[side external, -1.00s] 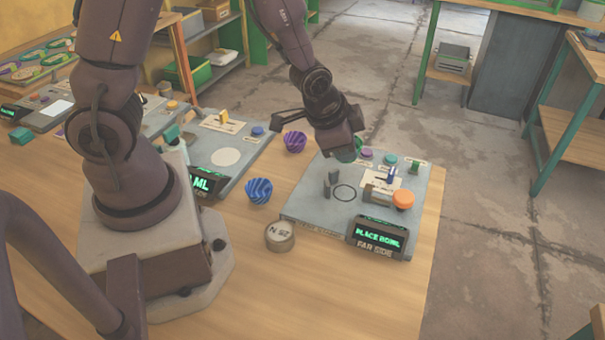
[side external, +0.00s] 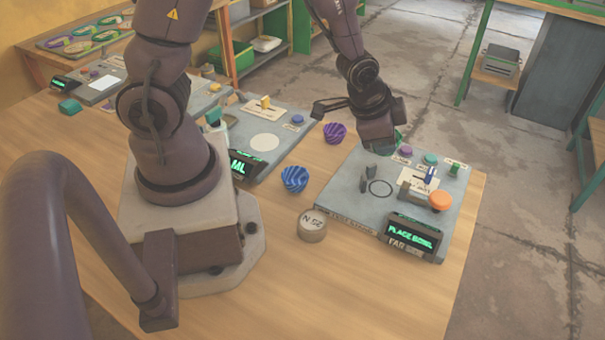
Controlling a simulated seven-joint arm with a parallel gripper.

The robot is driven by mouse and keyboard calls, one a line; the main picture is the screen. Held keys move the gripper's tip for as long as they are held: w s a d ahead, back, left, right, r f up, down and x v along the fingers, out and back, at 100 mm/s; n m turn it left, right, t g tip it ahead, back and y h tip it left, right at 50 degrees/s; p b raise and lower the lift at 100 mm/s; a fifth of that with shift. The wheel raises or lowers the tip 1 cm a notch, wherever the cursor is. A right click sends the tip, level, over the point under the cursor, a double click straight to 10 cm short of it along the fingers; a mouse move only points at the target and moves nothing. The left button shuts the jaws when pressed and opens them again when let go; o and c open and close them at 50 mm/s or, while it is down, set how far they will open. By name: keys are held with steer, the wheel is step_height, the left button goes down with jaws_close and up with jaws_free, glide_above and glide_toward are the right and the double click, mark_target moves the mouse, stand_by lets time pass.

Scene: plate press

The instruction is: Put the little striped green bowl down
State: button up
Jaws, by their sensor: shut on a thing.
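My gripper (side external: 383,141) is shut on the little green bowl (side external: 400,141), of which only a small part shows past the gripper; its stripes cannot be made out. I cannot tell whether the bowl touches the panel. The panel's display (side external: 411,231) reads "PLACE BOWL" in green, above the words "FAR".
Two grey posts (side external: 368,177) stand beside the ring. An orange button (side external: 440,201), a blue lever (side external: 429,175) and more buttons sit right of it. A purple bowl (side external: 335,132), a blue striped bowl (side external: 294,179) and a round weight (side external: 312,226) stand on the table left of the panel.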

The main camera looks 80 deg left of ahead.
steer(key=s+a+f+m, duration=0.15)
steer(key=s+a, duration=0.25)
steer(key=a, duration=0.4)
steer(key=s+a+f, duration=0.2)
steer(key=s+a, duration=0.3)
steer(key=a, duration=0.4)
steer(key=shift+s+d+f+m+h, duration=0.15)
steer(key=shift+d+f+m+h, duration=0.35)
steer(key=shift+f, duration=0.9)
steer(key=shift+s+d+f+m+h, duration=0.15)
steer(key=shift+d+f+m, duration=0.5)
steer(key=shift+f, duration=0.75)
steer(key=shift+s+d+f+m+h, duration=0.15)
steer(key=shift+d+f+m+h, duration=0.4)
steer(key=shift+f, duration=0.85)
steer(key=shift+a+f, duration=0.1)
steer(key=o, duration=0.7)
steer(key=shift+o, duration=0.2)
